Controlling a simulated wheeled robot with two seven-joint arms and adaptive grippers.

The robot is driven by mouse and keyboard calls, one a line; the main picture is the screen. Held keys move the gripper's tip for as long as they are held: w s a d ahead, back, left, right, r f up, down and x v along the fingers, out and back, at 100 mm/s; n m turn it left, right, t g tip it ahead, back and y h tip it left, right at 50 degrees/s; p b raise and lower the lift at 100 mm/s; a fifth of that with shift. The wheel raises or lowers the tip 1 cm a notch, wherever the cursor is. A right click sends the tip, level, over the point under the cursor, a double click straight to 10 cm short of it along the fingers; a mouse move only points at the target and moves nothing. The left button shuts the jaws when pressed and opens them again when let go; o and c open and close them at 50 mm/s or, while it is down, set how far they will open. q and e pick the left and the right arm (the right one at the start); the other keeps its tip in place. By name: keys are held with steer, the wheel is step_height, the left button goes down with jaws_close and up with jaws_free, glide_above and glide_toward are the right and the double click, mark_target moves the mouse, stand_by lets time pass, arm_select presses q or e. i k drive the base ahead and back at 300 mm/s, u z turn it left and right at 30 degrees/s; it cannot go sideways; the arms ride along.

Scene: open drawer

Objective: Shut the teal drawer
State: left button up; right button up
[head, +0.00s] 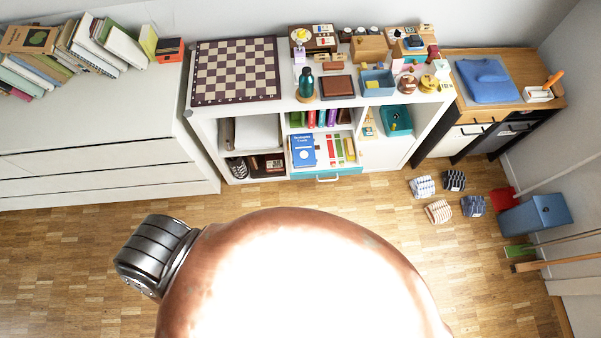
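The teal drawer (327,174) is at the bottom of the middle column of the white shelf unit. Its teal front with a light handle faces the wood floor, low in the unit. A blue book and several small coloured items show just above and behind the front. I cannot tell surely how far the drawer is pulled out, or whether these things lie in it or on a shelf over it. Neither of my grippers is in view. A large copper, overexposed part and a dark metal joint, apparently mine, fill the lower middle and hide the floor there.
The white shelf unit (432,112) carries a chessboard (236,69) and several small objects on top. A white dresser (95,150) stands left. Small striped blocks (438,211) and a blue bin (537,214) are on the floor at right. Wood floor (375,190) before the drawer is clear.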

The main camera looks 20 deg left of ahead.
mark_target(323, 146)
steer(key=u, duration=0.85)
steer(key=k, duration=0.35)
steer(key=z, duration=0.9)
steer(key=i, duration=0.25)
steer(key=u, duration=2)
steer(key=k, duration=1.15)
steer(key=z, duration=1.5)
steer(key=i, duration=0.5)
